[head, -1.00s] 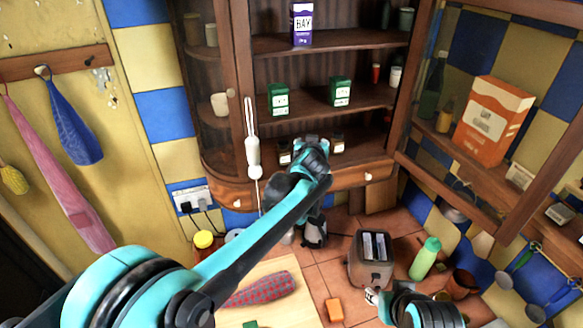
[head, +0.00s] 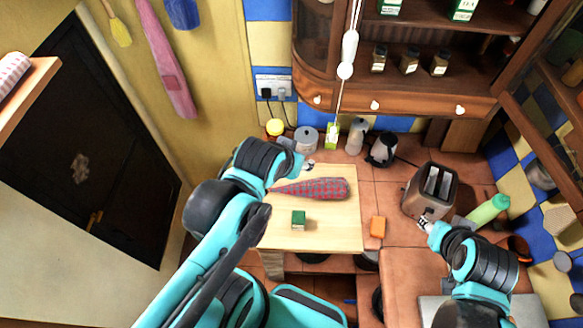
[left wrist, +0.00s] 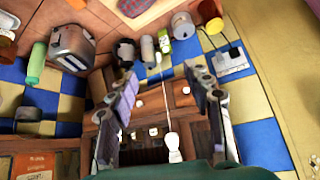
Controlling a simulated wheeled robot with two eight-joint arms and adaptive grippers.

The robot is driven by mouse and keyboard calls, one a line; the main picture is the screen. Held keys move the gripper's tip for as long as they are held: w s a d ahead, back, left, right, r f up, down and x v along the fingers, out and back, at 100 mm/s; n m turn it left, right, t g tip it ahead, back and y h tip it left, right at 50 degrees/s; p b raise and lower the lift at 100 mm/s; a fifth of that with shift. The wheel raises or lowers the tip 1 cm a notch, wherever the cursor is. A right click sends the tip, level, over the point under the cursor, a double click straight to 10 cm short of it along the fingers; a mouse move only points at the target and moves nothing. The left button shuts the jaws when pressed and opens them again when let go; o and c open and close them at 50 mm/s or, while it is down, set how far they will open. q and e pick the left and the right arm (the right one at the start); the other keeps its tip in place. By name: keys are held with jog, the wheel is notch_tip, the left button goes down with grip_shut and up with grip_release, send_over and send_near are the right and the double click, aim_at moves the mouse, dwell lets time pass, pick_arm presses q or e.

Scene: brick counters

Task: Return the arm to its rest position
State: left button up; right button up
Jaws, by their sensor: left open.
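My left arm comes in from the left and is bent, with the left gripper (head: 306,167) above the back left of the wooden board (head: 335,238). In the left wrist view the two fingers of the left gripper (left wrist: 163,80) are spread, with nothing between them. My right gripper (head: 427,226) is at the right, in front of the toaster (head: 427,193). It is too small to tell whether its fingers are apart.
A kettle (head: 383,148) and jars stand behind, below the wooden cabinet (head: 420,85). A green bottle (head: 488,210) is far right.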

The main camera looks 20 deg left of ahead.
pick_arm(q)
jog(key=shift+s+f, duration=0.8)
jog(key=shift+s, duration=0.25)
jog(key=shift+f, duration=0.15)
notch_tip(320, 180, down, 32)
jog(key=b, duration=3.2)
